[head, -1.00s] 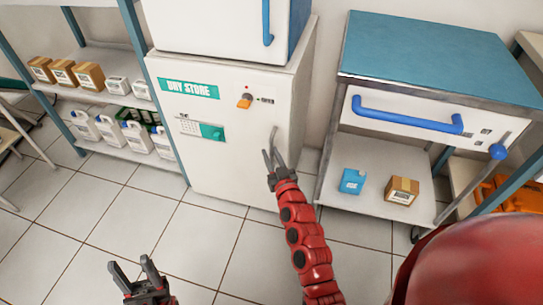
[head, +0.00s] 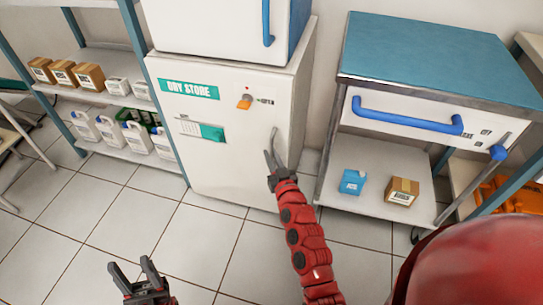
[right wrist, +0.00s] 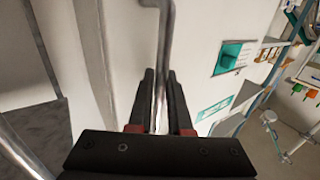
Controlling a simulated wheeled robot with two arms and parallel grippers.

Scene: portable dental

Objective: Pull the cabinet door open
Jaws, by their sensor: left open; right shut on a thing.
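The white cabinet door (head: 222,145), labelled DRY STORE, stands closed against its frame as far as I can see. Its vertical metal handle (head: 274,138) is near the right edge of the door and also shows in the right wrist view (right wrist: 167,40). My right gripper (head: 271,160) is at the lower part of the handle, and in the wrist view its two dark fingers (right wrist: 157,100) sit either side of the bar, shut on it. My left gripper (head: 134,277) is open and empty, low over the floor, away from the cabinet.
A shelf (head: 112,92) with boxes and bottles stands at left. A trolley (head: 430,75) with a blue handle stands at right, carrying a blue box (head: 352,182). The tiled floor (head: 200,235) before the door is clear.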

